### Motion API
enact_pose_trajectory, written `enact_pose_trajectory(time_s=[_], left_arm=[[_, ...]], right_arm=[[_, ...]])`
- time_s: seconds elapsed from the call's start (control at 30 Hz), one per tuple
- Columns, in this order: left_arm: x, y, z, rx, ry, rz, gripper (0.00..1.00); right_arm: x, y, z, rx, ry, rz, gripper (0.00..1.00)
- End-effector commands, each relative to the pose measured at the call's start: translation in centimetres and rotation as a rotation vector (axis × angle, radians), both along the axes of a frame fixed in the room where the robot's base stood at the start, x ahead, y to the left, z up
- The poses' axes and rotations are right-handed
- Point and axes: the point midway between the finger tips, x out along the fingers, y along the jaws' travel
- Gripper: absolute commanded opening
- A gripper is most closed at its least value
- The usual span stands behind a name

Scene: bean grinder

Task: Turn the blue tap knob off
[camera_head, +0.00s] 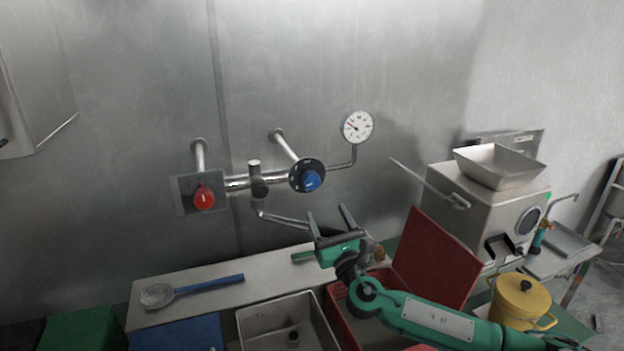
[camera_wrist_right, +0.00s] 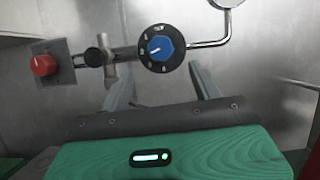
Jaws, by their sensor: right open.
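The blue tap knob (camera_head: 311,181) sits on a round black dial on the wall piping. In the right wrist view the blue knob (camera_wrist_right: 160,48) is ahead of the fingers, with a white pointer line on it and white marks around the dial. My right gripper (camera_head: 328,216) is open and empty, below and slightly right of the knob, not touching it. In the wrist view its two fingers (camera_wrist_right: 161,80) point up toward the dial, one on each side below it. My left gripper is not in view.
A red knob (camera_head: 204,197) on a grey plate is left of the blue one. A pressure gauge (camera_head: 357,127) is up to the right. Below are a metal sink (camera_head: 243,325), a skimmer (camera_head: 160,295) and a red lid (camera_head: 437,262). A grinder (camera_head: 480,215) stands right.

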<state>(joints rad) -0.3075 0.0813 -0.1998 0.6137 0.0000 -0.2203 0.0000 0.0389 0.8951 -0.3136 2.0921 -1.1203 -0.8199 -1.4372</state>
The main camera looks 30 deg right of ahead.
Motion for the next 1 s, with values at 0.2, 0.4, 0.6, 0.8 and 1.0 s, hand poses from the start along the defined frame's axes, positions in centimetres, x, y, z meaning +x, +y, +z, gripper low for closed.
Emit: enact_pose_trajectory(time_s=[0.2, 0.4, 0.6, 0.8, 1.0], left_arm=[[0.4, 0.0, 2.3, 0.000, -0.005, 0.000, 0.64], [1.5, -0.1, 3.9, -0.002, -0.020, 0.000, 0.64], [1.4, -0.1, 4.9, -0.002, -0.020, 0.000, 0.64], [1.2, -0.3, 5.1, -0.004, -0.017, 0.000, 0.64], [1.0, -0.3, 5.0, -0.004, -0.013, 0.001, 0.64]], right_arm=[[3.6, -0.8, 2.1, 0.002, -0.003, -0.002, 0.64], [6.7, -1.5, 3.3, 0.002, -0.002, -0.002, 0.64], [8.9, -2.0, 4.0, 0.003, 0.000, -0.002, 0.64], [9.8, -2.2, 4.2, 0.003, 0.001, -0.001, 0.64], [9.8, -2.2, 4.1, 0.003, 0.000, 0.000, 0.64]])
